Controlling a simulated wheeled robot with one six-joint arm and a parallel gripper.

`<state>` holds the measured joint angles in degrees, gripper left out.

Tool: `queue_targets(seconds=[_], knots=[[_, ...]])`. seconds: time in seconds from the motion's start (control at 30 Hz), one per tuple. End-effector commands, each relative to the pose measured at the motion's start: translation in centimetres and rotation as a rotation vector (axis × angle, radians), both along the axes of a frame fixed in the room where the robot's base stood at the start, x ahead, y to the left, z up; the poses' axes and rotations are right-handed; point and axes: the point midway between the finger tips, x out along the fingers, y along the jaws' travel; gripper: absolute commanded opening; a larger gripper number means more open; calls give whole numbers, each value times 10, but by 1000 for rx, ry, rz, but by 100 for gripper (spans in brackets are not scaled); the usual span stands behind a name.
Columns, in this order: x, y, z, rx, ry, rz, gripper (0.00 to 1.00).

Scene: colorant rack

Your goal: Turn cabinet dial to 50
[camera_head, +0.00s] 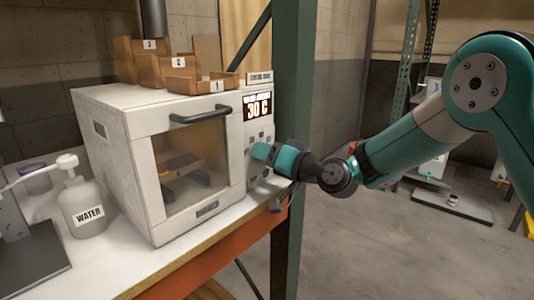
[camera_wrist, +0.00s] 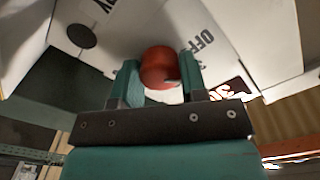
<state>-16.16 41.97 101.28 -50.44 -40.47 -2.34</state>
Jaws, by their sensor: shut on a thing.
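The white cabinet (camera_head: 185,160) stands on the bench, its glass door shut and its display (camera_head: 257,106) reading "30 C". My gripper (camera_head: 258,152) reaches the control panel right of the door, below the display. In the wrist view, my gripper (camera_wrist: 160,72) is shut on a round red dial (camera_wrist: 158,62), one finger on each side. The letters "OFF" (camera_wrist: 203,38) are on the white panel beside it. In the head view my gripper hides the dial. No pointer mark on the dial can be made out.
A dark round part (camera_wrist: 82,36) is on the panel left of the dial. Wooden bins (camera_head: 200,84) stand on the cabinet. A water bottle (camera_head: 85,205) stands to its left. A green post (camera_head: 297,120) rises close behind my gripper. The floor at right is mostly clear.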

Motion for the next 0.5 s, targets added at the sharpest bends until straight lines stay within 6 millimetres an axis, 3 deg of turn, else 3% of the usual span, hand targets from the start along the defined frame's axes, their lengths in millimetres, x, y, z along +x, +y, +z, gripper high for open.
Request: queue_targets(seconds=[0.5], knots=[[0, -1, 2, 302, 390, -2, 16]])
